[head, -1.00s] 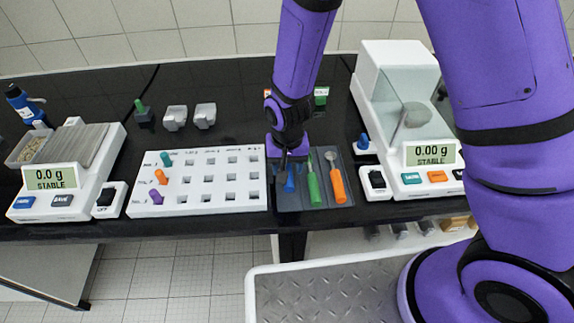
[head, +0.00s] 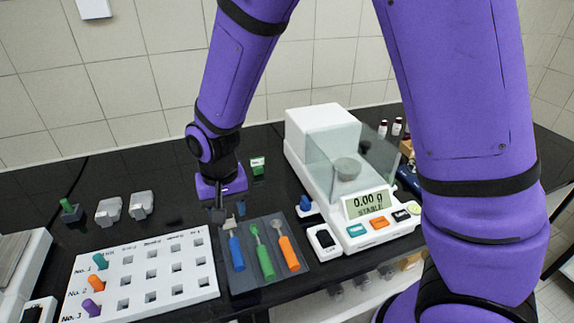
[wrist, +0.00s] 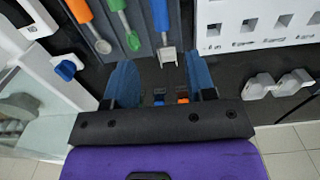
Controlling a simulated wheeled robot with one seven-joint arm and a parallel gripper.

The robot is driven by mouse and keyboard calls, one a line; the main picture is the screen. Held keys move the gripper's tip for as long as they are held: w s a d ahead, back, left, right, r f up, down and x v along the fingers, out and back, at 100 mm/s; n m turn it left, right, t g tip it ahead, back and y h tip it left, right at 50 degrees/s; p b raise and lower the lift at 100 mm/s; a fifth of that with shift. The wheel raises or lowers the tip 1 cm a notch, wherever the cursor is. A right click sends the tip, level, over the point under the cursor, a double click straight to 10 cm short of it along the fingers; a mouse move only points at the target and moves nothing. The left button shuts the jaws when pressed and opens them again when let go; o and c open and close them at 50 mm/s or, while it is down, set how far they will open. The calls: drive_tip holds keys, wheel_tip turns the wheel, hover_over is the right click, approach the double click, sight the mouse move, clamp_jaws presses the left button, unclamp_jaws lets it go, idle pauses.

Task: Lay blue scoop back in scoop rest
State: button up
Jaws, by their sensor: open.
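The blue scoop (head: 237,252) lies in the left slot of the dark grey scoop rest (head: 302,262), its handle toward the front and its metal end toward the back. A green scoop (head: 264,258) and an orange scoop (head: 288,252) lie beside it to the right. My gripper (head: 229,212) is open and empty, just behind the rest's far edge. In the wrist view my gripper (wrist: 160,68) shows two spread blue fingers. The blue scoop's metal end (wrist: 168,54) appears just beyond the gap between them, apart from both.
A white peg board (head: 135,300) with coloured pegs stands left of the rest. A balance (head: 345,205) with a glass shield stands close on the right. Two grey weights (head: 125,207) and a green-topped item (head: 70,210) stand at the back left.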

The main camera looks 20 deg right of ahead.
drive_tip(key=s+d+r+t+y, duration=0.1)
drive_tip(key=s+d+r+t, duration=0.15)
drive_tip(key=d+r, duration=1.25)
drive_tip(key=s+d+r+t, duration=0.1)
drive_tip(key=s+d+r, duration=0.4)
drive_tip(key=s, duration=0.2)
drive_tip(key=s+d+r+t+h, duration=0.1)
drive_tip(key=s+d+r, duration=0.3)
drive_tip(key=s+r, duration=0.2)
drive_tip(key=shift+s+d+t, duration=0.35)
drive_tip(key=shift+s, duration=0.05)
